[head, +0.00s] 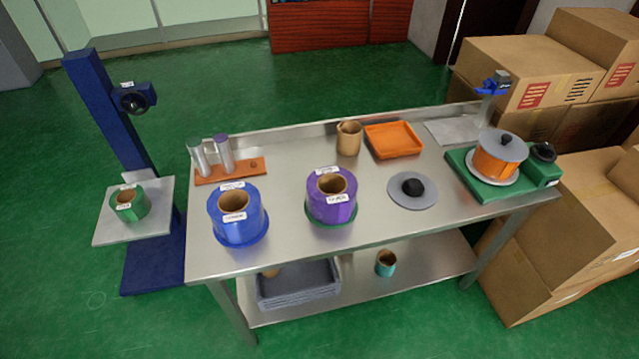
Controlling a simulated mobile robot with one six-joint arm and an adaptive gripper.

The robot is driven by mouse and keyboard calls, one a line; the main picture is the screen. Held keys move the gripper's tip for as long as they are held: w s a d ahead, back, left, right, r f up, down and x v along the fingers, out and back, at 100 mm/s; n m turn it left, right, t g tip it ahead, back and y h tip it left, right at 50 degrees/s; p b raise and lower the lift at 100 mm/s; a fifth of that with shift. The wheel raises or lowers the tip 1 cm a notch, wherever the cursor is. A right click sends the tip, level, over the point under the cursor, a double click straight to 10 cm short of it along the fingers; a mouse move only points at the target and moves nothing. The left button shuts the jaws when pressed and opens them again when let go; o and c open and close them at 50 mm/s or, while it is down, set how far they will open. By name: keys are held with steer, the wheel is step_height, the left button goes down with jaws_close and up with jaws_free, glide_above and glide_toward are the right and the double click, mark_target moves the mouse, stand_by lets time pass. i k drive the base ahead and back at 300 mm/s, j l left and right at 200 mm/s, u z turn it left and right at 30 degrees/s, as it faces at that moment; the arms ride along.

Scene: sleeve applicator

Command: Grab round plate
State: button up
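A round grey plate (426,192) with a black knob (412,187) in its middle lies flat on the steel table, right of the purple roll. A second grey disc (505,146) with a black knob sits on top of an orange roll (495,163) on the green device at the table's right end. I cannot tell which of the two the task means. My gripper is not in view.
Blue (238,218) and purple (331,198) rolls stand on the steel table (300,245). An orange tray (393,140) and brown roll (349,138) are behind. A green base (465,177) is at right. A blue stand (105,110) is left; boxes (575,215) crowd the right.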

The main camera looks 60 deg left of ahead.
mark_target(506, 146)
steer(key=i+l+u, duration=0.1)
steer(key=u, duration=0.35)
steer(key=l+u, duration=0.15)
steer(key=u, duration=0.35)
steer(key=i+l+u, duration=0.1)
steer(key=u, duration=0.35)
steer(key=l+u, duration=0.2)
steer(key=u, duration=0.3)
steer(key=l+u, duration=0.15)
steer(key=u, duration=0.3)
steer(key=k+l+u, duration=0.15)
steer(key=l, duration=0.25)
steer(key=k+l+u, duration=0.15)
steer(key=l, duration=0.3)
steer(key=k+l+u, duration=0.15)
steer(key=l, duration=0.2)
steer(key=k+l+u, duration=0.15)
steer(key=l, duration=0.25)
steer(key=k, duration=0.1)
